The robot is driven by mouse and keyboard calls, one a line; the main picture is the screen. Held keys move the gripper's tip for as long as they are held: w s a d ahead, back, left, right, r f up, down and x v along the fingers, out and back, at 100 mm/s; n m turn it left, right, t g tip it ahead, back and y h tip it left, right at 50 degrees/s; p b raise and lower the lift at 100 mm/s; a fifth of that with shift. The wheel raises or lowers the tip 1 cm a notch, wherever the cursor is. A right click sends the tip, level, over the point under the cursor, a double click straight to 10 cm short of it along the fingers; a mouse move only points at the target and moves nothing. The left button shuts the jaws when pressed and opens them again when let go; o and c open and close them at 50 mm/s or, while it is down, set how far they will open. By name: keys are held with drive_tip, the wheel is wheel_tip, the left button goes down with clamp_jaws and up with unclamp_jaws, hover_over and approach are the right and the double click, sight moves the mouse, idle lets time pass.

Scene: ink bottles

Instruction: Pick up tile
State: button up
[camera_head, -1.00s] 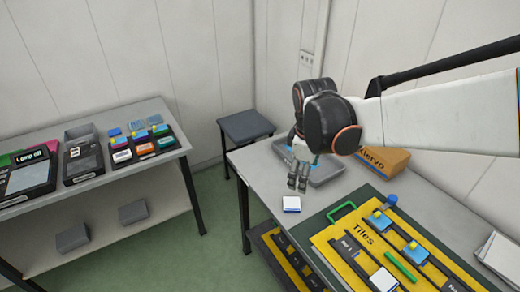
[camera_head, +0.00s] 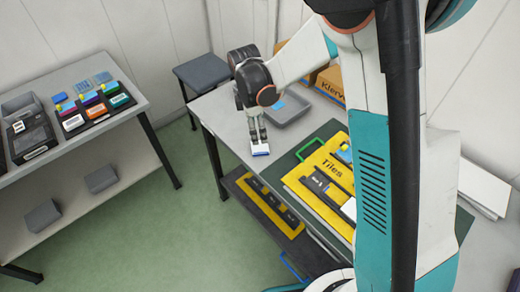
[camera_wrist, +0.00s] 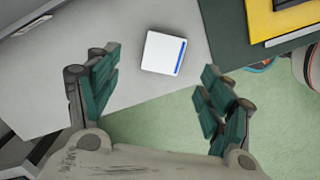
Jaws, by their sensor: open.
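A white square tile (camera_head: 260,150) with a blue edge lies flat on the grey table (camera_head: 222,118), near its left front edge. In the wrist view the tile (camera_wrist: 163,53) lies beyond the fingertips, roughly midway between them. My gripper (camera_head: 257,137) points down just above the tile in the head view. In the wrist view my gripper (camera_wrist: 160,85) has its green-padded fingers spread wide with nothing between them.
A grey tray (camera_head: 290,108) and a cardboard box (camera_head: 329,84) stand behind. A yellow "Tiles" board (camera_head: 305,183) on a dark green mat (camera_head: 279,172) lies to the right. A side table with colored ink holders (camera_head: 98,113) stands left.

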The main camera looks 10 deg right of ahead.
sight(260, 147)
drive_tip(key=shift+s+d+f+b, duration=0.15)
drive_tip(key=shift+f+b, duration=0.5)
drive_tip(key=shift+f, duration=1.3)
drive_tip(key=shift+s+d+f+b, duration=0.15)
drive_tip(key=shift+f+b, duration=0.5)
drive_tip(key=shift+f, duration=1.3)
drive_tip(key=shift+a+r, duration=0.1)
drive_tip(key=c, duration=1.2)
